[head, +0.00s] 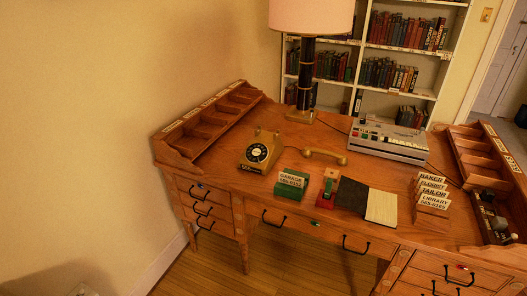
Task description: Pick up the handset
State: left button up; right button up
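The handset (325,156) is a mustard-yellow telephone receiver. It lies off its cradle on the wooden desk, to the right of the matching rotary telephone (260,151). Neither of my grippers shows in the head view, so nothing is seen touching the handset.
The desk (225,163) also holds a green card box (290,186), a small red-and-green item (328,188), an open notebook (381,207), a card holder (431,200), a grey machine (388,140) and a lamp (307,75). Raised wooden organizers (208,121) line both sides.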

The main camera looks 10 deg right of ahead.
aim_at(341, 160)
jog(key=u, duration=0.3)
jog(key=i, duration=2)
jog(key=z, duration=2.85)
